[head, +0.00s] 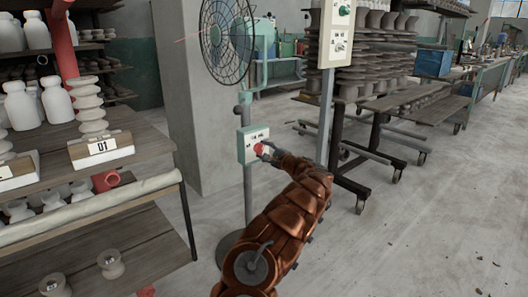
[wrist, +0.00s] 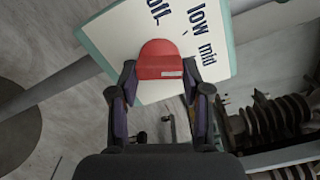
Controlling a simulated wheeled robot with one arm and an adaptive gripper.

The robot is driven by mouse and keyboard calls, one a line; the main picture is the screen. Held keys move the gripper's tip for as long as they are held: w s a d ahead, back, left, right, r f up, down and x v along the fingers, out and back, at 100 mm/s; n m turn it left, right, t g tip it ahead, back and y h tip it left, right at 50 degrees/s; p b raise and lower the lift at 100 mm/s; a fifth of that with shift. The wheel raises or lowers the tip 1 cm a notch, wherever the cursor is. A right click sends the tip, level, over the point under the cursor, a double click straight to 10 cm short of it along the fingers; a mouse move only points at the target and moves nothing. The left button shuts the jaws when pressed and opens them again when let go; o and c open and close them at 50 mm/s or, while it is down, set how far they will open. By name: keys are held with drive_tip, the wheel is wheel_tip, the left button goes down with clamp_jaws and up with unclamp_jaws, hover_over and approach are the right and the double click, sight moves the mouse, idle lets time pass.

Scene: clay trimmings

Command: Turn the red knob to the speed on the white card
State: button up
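The red knob (wrist: 160,58) sits on a pale speed panel (head: 253,143) with a teal edge, on the fan's stand. In the wrist view the panel shows the words "low" and "mid" to the knob's right and a partly covered word above it. A small white mark lies at the knob's lower right edge. My gripper (wrist: 159,68) has a finger at each side of the knob, seemingly touching both sides. The knob also shows in the head view (head: 259,148). A white card (head: 102,146), seemingly reading "01", stands on the left shelf.
The wire-caged fan (head: 227,40) stands above the panel. A second panel with a green button (head: 341,32) is on a post to the right. Left shelves hold white bottles (head: 57,100) and spools. Racks of dark pots stand behind.

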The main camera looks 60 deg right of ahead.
drive_tip(key=o, duration=0.4)
drive_tip(key=shift+c, duration=0.2)
drive_tip(key=shift+s, duration=0.15)
drive_tip(key=v, duration=1.1)
drive_tip(key=shift+s, duration=0.35)
drive_tip(key=shift+a, duration=0.15)
drive_tip(key=shift+r, duration=0.1)
